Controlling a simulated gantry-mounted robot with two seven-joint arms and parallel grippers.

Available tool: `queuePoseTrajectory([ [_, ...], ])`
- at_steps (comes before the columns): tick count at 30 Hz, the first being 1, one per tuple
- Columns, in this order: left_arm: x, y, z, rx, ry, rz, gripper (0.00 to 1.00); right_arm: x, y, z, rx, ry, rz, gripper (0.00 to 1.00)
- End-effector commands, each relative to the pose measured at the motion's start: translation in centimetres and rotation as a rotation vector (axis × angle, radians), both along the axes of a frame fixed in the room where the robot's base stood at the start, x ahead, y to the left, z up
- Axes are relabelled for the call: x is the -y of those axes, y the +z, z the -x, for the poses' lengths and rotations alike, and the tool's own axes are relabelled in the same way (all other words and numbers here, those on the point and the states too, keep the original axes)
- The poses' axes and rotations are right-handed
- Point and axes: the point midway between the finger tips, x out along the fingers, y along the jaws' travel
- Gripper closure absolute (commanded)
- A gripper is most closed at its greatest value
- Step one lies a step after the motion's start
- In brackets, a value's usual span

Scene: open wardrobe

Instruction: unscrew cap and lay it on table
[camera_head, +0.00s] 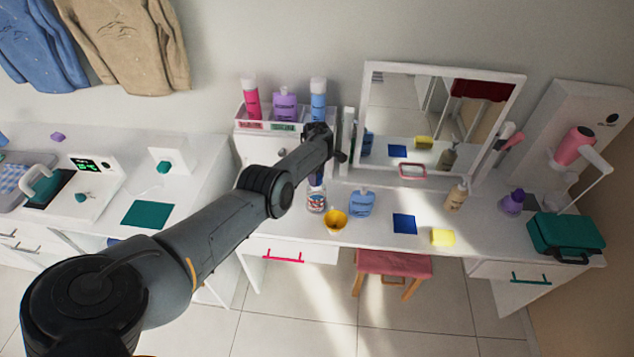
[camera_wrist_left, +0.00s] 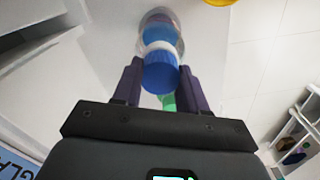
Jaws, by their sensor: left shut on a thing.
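A small clear bottle with a red and blue label (camera_head: 316,199) stands upright on the white vanity table (camera_head: 290,222). My left gripper (camera_head: 317,179) reaches down over it from above and hides its top in the head view. In the left wrist view, the blue ribbed cap (camera_wrist_left: 160,74) sits between the two dark fingers of the left gripper (camera_wrist_left: 160,68), which is shut on it. A white ring (camera_wrist_left: 160,47) and the bottle (camera_wrist_left: 160,20) show just beyond the cap, in line with it. I cannot tell whether the cap is loose from the neck. My right gripper is not in view.
A mirror (camera_head: 440,120) and a bottle rack (camera_head: 283,124) are behind.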

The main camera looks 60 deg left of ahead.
Motion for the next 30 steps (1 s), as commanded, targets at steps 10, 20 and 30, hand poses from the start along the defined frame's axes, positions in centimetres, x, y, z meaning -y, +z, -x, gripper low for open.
queuePoseTrajectory([
  [10,0.0,-0.3,-0.1,0.001,0.300,0.000,0.92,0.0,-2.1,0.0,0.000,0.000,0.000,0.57],
  [20,0.0,-0.2,-0.1,0.001,0.542,-0.001,0.92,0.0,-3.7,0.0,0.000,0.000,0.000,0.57],
  [30,0.0,-0.2,-0.1,0.001,0.766,0.000,0.92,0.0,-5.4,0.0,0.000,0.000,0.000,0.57],
])
